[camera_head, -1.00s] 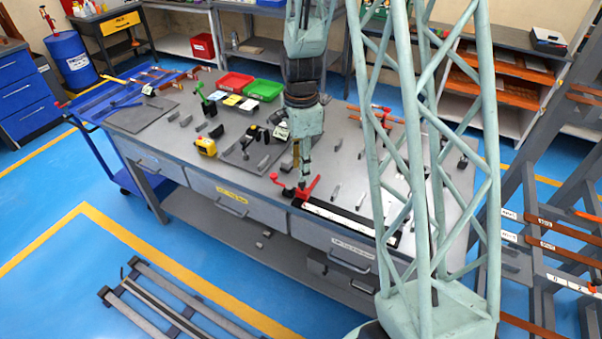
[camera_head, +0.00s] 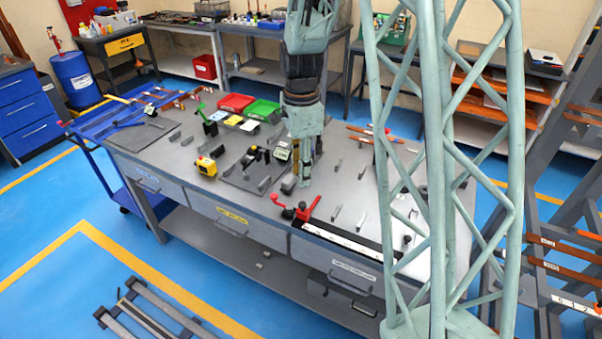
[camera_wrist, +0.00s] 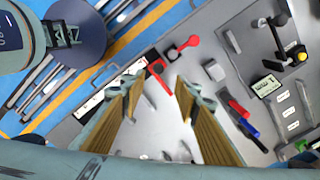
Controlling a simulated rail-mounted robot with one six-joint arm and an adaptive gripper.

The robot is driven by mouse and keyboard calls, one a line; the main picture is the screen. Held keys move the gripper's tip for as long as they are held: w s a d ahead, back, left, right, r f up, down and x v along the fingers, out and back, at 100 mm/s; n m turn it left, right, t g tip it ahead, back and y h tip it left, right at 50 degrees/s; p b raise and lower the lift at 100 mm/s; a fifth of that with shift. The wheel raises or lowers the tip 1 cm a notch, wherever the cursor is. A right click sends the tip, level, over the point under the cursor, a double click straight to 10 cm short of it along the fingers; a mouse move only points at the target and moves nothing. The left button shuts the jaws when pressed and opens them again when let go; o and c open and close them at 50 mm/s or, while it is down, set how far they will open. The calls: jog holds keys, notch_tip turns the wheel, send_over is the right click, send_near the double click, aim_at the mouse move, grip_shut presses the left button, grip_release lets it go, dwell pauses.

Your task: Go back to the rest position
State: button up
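My gripper (camera_head: 304,178) hangs from the arm above the workbench (camera_head: 345,205), behind the red-handled clamp (camera_head: 300,208) as seen in the head view. In the wrist view my gripper (camera_wrist: 158,88) has two ribbed, brownish fingers standing well apart. Nothing is held between them, and the bench top shows through the gap. The red-handled clamp also shows in the wrist view (camera_wrist: 158,68), just beyond the fingertips. My arm hides part of the bench behind it.
A yellow-and-black device (camera_head: 206,165), red bin (camera_head: 236,102) and green bin (camera_head: 262,109) stand on the bench's left half. Several small grey blocks are scattered about. A long strip (camera_head: 340,237) runs along the front edge. A rack with copper-coloured bars (camera_head: 565,265) stands right.

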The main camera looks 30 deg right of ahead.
jog(key=shift+r, duration=0.1)
dwell(0.4)
jog(key=s+a+r+n+t+b, duration=0.1)
jog(key=s+a+r+n, duration=0.4)
jog(key=s+r, duration=0.3)
jog(key=s+a+r+n+t+b, duration=0.1)
jog(key=s+a+r+n, duration=0.4)
jog(key=r, duration=0.5)
jog(key=s+a+r+n+t+b, duration=0.1)
jog(key=s+n, duration=0.4)
jog(key=s, duration=0.5)
jog(key=s+a+r+n+t+b, duration=0.1)
jog(key=s+a+r+n, duration=0.2)
jog(key=s, duration=0.7)
jog(key=shift+s+a+r+n, duration=0.4)
jog(key=shift+r+n, duration=0.3)
jog(key=shift+n, duration=0.6)
jog(key=shift+d, duration=0.15)
